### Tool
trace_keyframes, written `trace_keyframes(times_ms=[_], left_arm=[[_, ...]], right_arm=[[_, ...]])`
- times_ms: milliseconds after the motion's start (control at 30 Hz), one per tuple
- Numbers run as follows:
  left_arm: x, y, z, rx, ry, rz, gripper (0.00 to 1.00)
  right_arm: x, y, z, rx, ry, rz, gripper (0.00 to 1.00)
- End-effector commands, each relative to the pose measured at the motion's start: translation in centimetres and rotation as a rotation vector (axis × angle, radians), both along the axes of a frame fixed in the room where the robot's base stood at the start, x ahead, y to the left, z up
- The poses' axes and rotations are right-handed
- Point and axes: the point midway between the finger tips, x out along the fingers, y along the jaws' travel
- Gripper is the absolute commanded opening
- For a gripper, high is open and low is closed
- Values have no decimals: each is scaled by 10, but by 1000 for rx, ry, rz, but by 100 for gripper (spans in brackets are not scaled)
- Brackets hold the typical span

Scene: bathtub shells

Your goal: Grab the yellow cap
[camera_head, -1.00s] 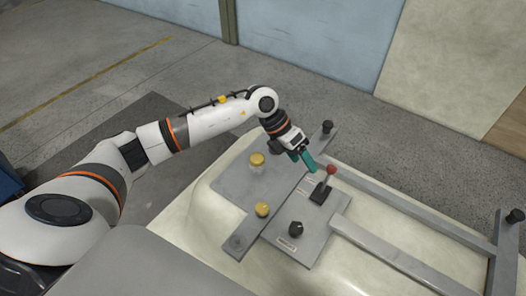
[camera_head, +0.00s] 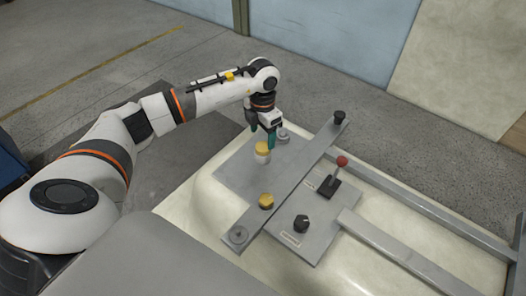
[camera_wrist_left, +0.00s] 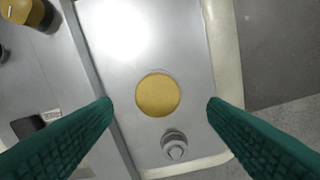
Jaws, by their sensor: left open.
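The yellow cap (camera_head: 263,146) sits on a small pale jar standing on the grey plate in the head view. In the left wrist view, the yellow cap (camera_wrist_left: 157,95) is a round disc seen from above, and it hides the jar. My left gripper (camera_head: 262,133) points down just above the cap, with its green fingers apart. In the wrist view, my left gripper (camera_wrist_left: 160,104) has one finger on each side of the cap, with clear gaps. Nothing is held. My right gripper does not show.
A yellow knob (camera_head: 266,201) is on the grey bar nearer me. A grey round fitting (camera_wrist_left: 174,146) stands close to the cap. A red-topped lever (camera_head: 340,165) and a black knob (camera_head: 302,223) are to the right. Grey bars (camera_head: 295,180) cross the pale tub shell (camera_head: 200,220).

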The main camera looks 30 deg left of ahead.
Motion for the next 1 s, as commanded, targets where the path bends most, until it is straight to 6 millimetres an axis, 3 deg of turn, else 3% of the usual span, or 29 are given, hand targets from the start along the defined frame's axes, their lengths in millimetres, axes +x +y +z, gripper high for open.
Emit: trace_keyframes(times_ms=[200,500,800,1000], left_arm=[[-2,-2,-40,-1,3,-1,68],[-2,-2,-42,-1,1,-1,68],[-2,-2,-42,-1,1,-1,19],[-2,-2,-42,-1,1,-1,19]], right_arm=[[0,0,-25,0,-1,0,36],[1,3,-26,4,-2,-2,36],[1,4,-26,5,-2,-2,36],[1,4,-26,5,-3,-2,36]])
